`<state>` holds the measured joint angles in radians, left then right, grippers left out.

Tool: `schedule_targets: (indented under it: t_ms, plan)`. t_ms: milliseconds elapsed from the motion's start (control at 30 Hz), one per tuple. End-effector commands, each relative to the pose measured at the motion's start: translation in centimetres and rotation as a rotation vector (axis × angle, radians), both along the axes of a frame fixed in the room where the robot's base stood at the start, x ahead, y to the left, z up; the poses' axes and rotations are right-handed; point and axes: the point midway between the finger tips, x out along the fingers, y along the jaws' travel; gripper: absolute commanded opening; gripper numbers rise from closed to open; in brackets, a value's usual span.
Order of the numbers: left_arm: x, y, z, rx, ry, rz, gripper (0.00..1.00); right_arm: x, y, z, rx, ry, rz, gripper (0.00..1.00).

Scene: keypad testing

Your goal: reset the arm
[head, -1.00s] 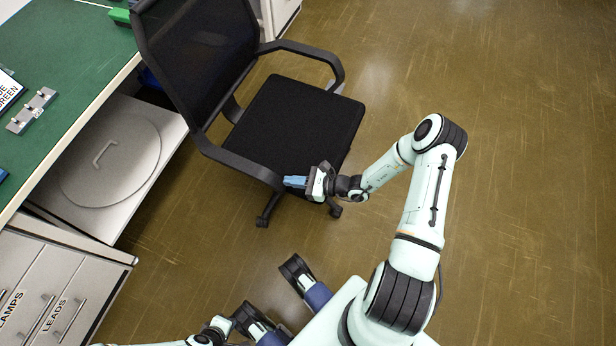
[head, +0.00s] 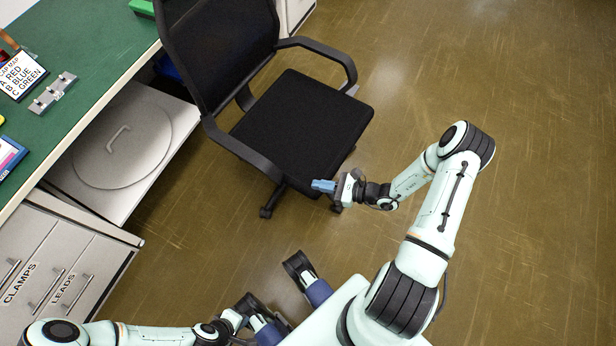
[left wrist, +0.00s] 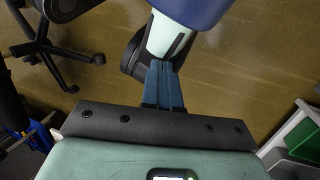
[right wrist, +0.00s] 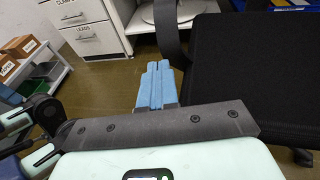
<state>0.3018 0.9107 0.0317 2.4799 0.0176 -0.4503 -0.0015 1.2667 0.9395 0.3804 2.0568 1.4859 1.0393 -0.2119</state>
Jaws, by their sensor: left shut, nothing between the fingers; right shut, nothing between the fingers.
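My right gripper (head: 323,186) is over the floor at the front edge of the chair seat in the head view. Its blue fingers (right wrist: 155,86) are together and empty in the right wrist view. My left arm comes in along the bottom edge of the head view, low beside my base. My left gripper (head: 232,318) is at its end, with the fingertips hard to make out there. In the left wrist view its blue fingers (left wrist: 163,85) are closed together with nothing between them, in front of a part of my own base.
A black office chair (head: 300,120) stands close beyond my right gripper. Drawers (head: 60,270) are below. Floor at right is clear.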

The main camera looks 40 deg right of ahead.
Motion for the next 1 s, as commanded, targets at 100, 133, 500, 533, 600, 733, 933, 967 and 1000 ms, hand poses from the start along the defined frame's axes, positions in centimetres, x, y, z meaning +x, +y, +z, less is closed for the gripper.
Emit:
schedule_targets:
  t_ms: [100,133,500,533,600,733,933,967,1000]
  plan:
    - [-0.5,-0.2,0.5,-0.007,0.014,-0.005,0.0,-2.1,-0.7,0.6,-0.001,0.001,-0.002,0.0]
    - [-0.6,-0.2,0.6,-0.007,0.015,-0.006,0.0,-2.4,-0.9,0.7,-0.002,0.0,-0.002,0.0]
    - [-0.8,-0.3,0.7,-0.01,0.023,-0.009,0.0,-3.9,-1.3,0.9,0.0,-0.001,0.0,0.0]
    - [-0.8,-0.3,0.7,-0.01,0.023,-0.009,0.0,-3.9,-1.3,0.9,0.0,-0.001,0.0,0.0]
    - [-0.8,-0.3,0.8,-0.01,0.023,-0.009,0.0,-3.9,-1.0,0.9,0.0,0.002,0.01,0.0]
    - [-0.9,-0.3,1.7,-0.01,0.025,-0.01,0.0,-4.6,2.3,1.0,-0.008,0.044,0.135,0.0]
    - [-1.1,-0.3,5.3,-0.014,0.039,-0.014,0.0,-11.3,13.8,1.3,-0.163,0.189,0.723,0.0]
    - [-1.2,-0.3,6.0,-0.014,0.043,-0.016,0.0,-13.1,15.2,1.4,-0.221,0.202,0.848,0.0]
    - [-1.2,-0.4,6.9,-0.015,0.048,-0.017,0.0,-15.2,16.3,1.4,-0.309,0.207,1.002,0.0]
